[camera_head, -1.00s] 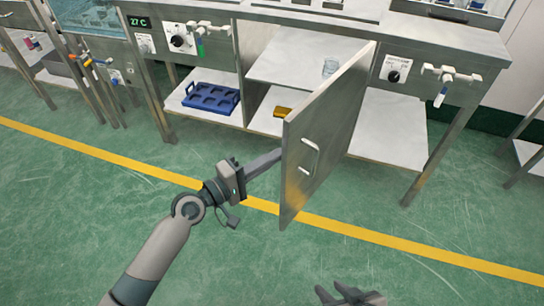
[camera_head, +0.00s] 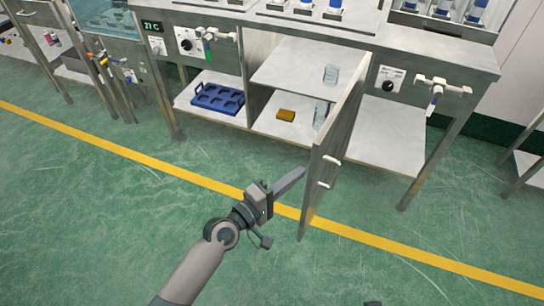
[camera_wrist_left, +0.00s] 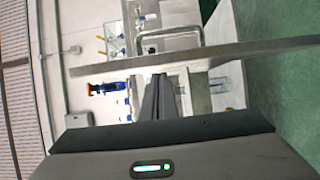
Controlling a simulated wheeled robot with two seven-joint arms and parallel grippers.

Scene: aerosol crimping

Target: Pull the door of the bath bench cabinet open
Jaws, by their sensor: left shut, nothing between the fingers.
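The cabinet door (camera_head: 331,160) is a grey metal panel that stands open, swung out from the bench and seen nearly edge-on. Its bar handle (camera_head: 329,172) is on the outer face. In the left wrist view the door (camera_wrist_left: 200,56) crosses as a thin band, with the handle (camera_wrist_left: 168,38) beyond it. My left gripper (camera_head: 299,172) is shut and empty, at the inner side of the door near its free edge. I cannot tell whether it touches the door. Its fingers (camera_wrist_left: 158,82) also show in the left wrist view. Only a sliver of my right gripper (camera_head: 372,303) shows at the bottom edge.
Inside the cabinet are a yellow block (camera_head: 286,115) and clear glass vessels (camera_head: 331,74). A blue tray (camera_head: 217,98) lies on the open shelf to the left. Bench legs stand on both sides. The green floor (camera_head: 120,220) in front is clear.

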